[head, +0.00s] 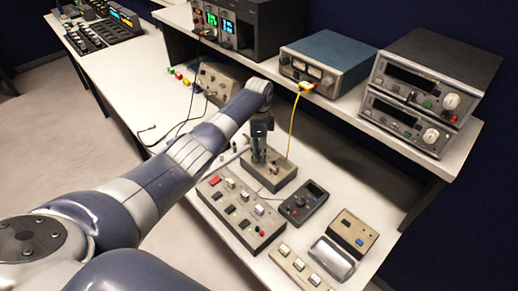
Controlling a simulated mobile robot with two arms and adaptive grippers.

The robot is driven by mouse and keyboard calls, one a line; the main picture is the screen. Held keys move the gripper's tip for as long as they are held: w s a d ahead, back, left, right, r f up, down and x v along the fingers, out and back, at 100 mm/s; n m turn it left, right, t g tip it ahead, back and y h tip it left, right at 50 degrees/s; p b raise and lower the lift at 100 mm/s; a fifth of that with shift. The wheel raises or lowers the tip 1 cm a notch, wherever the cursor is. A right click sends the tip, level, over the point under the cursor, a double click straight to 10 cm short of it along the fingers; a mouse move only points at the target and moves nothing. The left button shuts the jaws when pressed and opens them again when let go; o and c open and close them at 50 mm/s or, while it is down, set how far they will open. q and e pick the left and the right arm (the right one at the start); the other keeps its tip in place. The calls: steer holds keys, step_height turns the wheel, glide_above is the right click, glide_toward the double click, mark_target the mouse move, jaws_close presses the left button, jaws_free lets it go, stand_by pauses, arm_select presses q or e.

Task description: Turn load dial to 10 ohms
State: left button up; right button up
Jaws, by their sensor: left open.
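My left arm reaches in from the left over the bench, and my left gripper (260,152) points down at a small grey box (287,183) with posts or knobs on its top. The gripper is open, and its fingertips are at or just above the box's top. The gripper covers part of the box, so I cannot tell whether it touches a dial or where a dial points. No ohm markings are readable. My right gripper is not in view.
A grey switch panel (240,212), a handheld meter (304,203) and a beige device (352,233) crowd the bench near the box. Above stands a shelf with a blue instrument (328,58) and two stacked units (420,90). The bench at the far left is partly clear.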

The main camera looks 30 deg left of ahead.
arm_select(q)
step_height(320, 180, up, 12)
stand_by(0.4)
steer(key=shift+f, duration=0.15)
